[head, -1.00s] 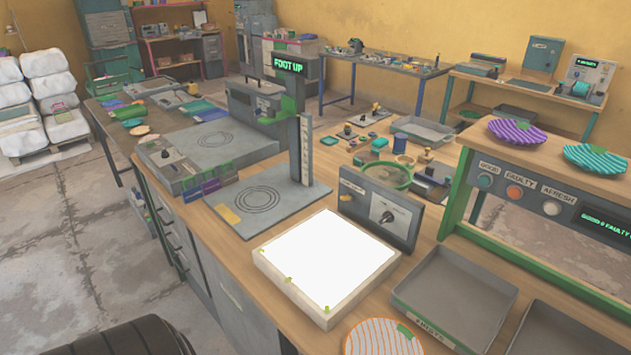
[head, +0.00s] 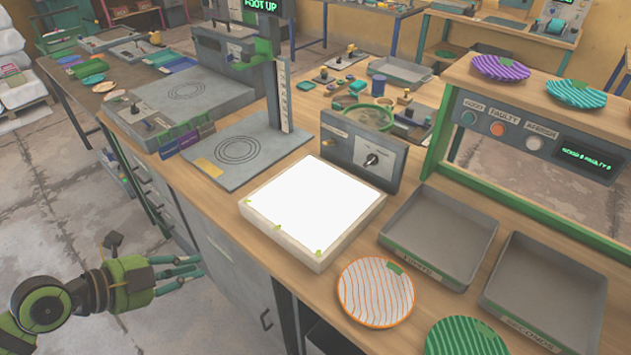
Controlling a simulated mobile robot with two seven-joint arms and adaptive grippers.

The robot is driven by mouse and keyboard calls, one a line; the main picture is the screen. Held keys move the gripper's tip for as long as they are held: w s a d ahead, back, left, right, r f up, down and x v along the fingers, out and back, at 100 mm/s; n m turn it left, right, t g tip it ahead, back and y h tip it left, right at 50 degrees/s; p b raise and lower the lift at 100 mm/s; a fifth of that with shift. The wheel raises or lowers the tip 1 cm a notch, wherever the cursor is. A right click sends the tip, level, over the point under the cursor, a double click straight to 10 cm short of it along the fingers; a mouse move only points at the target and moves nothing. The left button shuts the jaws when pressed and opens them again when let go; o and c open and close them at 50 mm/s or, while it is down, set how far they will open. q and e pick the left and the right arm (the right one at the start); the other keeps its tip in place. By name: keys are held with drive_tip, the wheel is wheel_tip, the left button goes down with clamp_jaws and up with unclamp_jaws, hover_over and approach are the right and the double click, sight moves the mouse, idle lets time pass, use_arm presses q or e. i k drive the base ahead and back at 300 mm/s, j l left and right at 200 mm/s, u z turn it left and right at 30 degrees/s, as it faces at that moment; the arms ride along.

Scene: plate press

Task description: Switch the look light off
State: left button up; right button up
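The look light (head: 315,205) is a square panel in a pale frame on the wooden bench, and its top glows bright white. Right behind it stands a grey control box (head: 340,150) with a dark rotary knob (head: 372,159) and a small yellowish label on its face. My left gripper (head: 202,266) is at the lower left, in front of the bench and well away from the box. Its fingers look apart, with nothing between them. My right gripper is not in view.
An orange-striped plate (head: 376,292) and a green plate (head: 465,338) lie at the bench front. Two grey trays (head: 440,235) sit right of the light. A green-framed stand with buttons (head: 498,130) rises behind them. A grey press (head: 240,150) stands left.

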sight(330, 141)
drive_tip(key=i+j+z, duration=0.1)
drive_tip(key=z, duration=0.4)
drive_tip(key=i+j+z, duration=0.1)
drive_tip(key=z, duration=0.35)
drive_tip(key=j+z, duration=0.25)
drive_tip(key=z, duration=0.25)
